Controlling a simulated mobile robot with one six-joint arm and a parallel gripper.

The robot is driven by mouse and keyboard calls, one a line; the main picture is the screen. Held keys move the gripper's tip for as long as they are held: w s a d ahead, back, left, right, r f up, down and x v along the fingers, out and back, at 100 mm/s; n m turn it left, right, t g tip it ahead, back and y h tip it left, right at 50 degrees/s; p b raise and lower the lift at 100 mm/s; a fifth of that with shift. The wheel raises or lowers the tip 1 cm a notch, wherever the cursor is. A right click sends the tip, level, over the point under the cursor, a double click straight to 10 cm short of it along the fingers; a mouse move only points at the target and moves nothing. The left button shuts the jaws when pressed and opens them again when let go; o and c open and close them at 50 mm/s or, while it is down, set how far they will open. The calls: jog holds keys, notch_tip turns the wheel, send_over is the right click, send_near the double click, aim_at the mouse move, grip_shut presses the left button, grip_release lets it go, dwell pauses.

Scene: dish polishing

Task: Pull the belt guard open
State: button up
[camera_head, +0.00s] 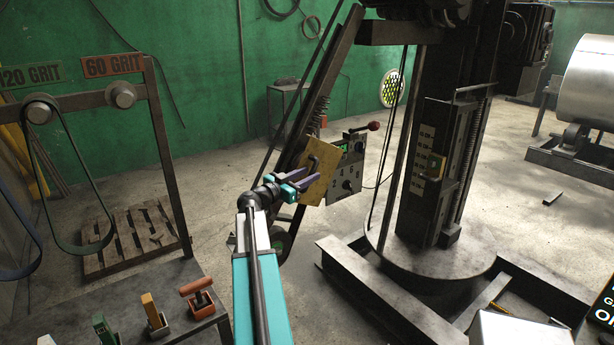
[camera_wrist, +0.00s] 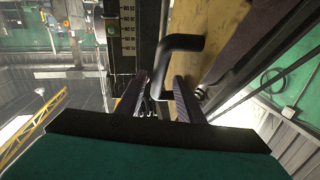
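The belt guard (camera_head: 325,172) is a worn yellow plate on the slanted belt arm in the head view; it also fills the upper middle of the wrist view (camera_wrist: 222,30). Its bent black handle (camera_wrist: 183,42) stands out from the plate. My gripper (camera_head: 298,180) is in front of the guard's lower left part. In the wrist view my gripper (camera_wrist: 161,82) is open, with one dark finger on each side of the handle's lower end. Gaps show between the handle and the fingers, so I see no grip. Depth contact is hard to tell.
A control box (camera_head: 350,165) with a red-knobbed lever stands just right of the guard. The heavy column (camera_head: 435,150) is farther right. A belt rack (camera_head: 150,95) stands left, above a bench (camera_head: 190,335) with several small tools. Open floor lies between rack and machine.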

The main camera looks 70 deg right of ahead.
grip_shut()
jog(key=shift+a, duration=0.1)
jog(key=shift+f+b, duration=0.1)
jog(key=shift+b, duration=0.2)
jog(key=shift+s+b, duration=0.3)
jog(key=shift+b, duration=0.1)
